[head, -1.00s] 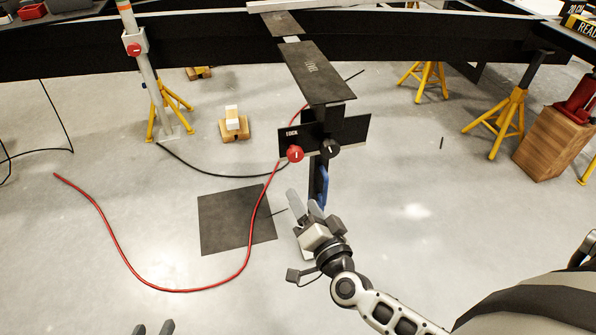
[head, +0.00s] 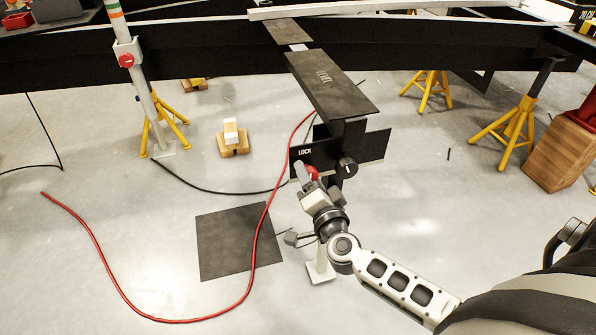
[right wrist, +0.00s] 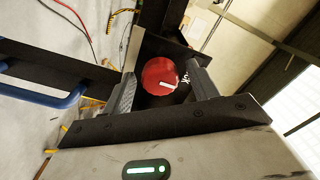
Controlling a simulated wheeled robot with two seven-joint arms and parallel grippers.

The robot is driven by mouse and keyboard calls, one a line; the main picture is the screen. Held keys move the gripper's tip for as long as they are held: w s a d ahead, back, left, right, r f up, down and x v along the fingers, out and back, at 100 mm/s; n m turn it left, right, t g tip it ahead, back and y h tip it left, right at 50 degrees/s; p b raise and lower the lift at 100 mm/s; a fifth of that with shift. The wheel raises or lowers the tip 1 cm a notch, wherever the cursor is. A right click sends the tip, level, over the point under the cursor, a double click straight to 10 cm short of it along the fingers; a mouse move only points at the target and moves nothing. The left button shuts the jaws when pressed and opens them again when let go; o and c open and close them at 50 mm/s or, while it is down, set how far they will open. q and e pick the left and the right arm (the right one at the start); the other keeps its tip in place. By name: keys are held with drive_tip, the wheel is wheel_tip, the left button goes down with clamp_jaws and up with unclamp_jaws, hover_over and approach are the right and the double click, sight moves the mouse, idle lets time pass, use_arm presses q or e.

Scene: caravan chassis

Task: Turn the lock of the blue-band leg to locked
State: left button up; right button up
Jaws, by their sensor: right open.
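The red lock knob (head: 313,172) sits on a black plate marked LOCK (head: 305,153), mostly hidden behind my right gripper (head: 306,178). In the right wrist view the red knob (right wrist: 160,74) has a white pointer mark near its lower right. My right gripper (right wrist: 162,88) is open there, with a finger on each side of the knob; I cannot tell whether they touch it. A blue bar (right wrist: 45,100) shows at left in that view. The leg's pale foot (head: 320,272) stands on the floor below my gripper. My left gripper is not in view.
A black knob (head: 347,167) is just right of the red one. Another leg with a red knob (head: 126,61) stands at left. A red hose (head: 248,262) and dark mat (head: 238,240) lie on the floor. Yellow stands (head: 512,130) are at right.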

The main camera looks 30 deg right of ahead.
drive_tip(key=shift+w+d, duration=0.15)
drive_tip(key=shift+w, duration=0.4)
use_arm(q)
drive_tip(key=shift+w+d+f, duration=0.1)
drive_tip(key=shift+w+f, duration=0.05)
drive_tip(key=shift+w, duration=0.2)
use_arm(e)
drive_tip(key=c, duration=1)
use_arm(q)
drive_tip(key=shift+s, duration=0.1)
